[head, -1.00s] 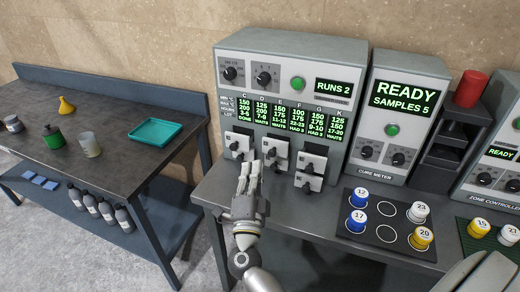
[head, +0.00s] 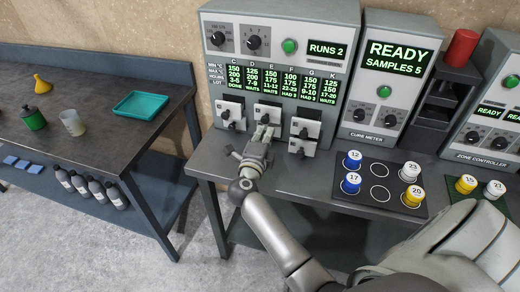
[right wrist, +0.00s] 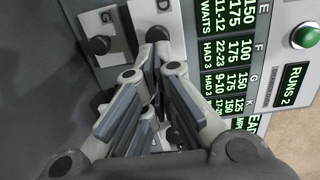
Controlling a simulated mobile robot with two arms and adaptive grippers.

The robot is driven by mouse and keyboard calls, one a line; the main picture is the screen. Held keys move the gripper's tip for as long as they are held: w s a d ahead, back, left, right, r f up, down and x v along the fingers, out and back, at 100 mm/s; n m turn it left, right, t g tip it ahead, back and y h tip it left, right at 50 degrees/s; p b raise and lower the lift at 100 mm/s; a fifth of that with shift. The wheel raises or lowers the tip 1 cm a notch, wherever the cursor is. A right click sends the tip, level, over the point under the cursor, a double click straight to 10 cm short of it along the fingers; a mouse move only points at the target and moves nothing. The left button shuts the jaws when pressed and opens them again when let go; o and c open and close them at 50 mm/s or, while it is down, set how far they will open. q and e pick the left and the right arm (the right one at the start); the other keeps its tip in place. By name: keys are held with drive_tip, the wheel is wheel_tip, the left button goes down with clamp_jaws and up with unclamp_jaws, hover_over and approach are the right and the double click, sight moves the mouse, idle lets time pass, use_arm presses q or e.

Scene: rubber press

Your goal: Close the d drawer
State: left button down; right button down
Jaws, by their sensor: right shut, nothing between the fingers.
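The grey cabinet (head: 277,22) under the RUNS 2 display has several small pale drawer fronts with dark knobs. Their letters are too small to read in the head view. In the right wrist view, the drawer front marked D (right wrist: 148,14) is at the top with its dark knob (right wrist: 157,35). How far it stands out cannot be told. My right gripper (head: 266,131) is shut and empty, in front of the middle column of drawers. In the right wrist view its fingers (right wrist: 153,92) hide part of the fronts; contact cannot be told. My left gripper is not in view.
The cure meter (head: 372,133) stands right of the cabinet. A dark sample tray (head: 342,197) with white-lidded blue, yellow and white cups lies on the bench (head: 215,168). A separate table (head: 75,130) at left carries a teal tray (head: 140,104); a floor gap separates it from the bench.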

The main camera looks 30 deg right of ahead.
sight(272, 115)
drive_tip(key=b+x, duration=0.1)
drive_tip(key=x, duration=0.2)
drive_tip(key=shift+w+d, duration=0.15)
drive_tip(key=shift+w+d+r, duration=0.1)
drive_tip(key=shift+w+d, duration=0.1)
drive_tip(key=shift+d, duration=0.05)
drive_tip(key=x, duration=0.2)
drive_tip(key=shift+w+d, duration=0.1)
drive_tip(key=shift+d, duration=0.15)
drive_tip(key=shift+r, duration=0.2)
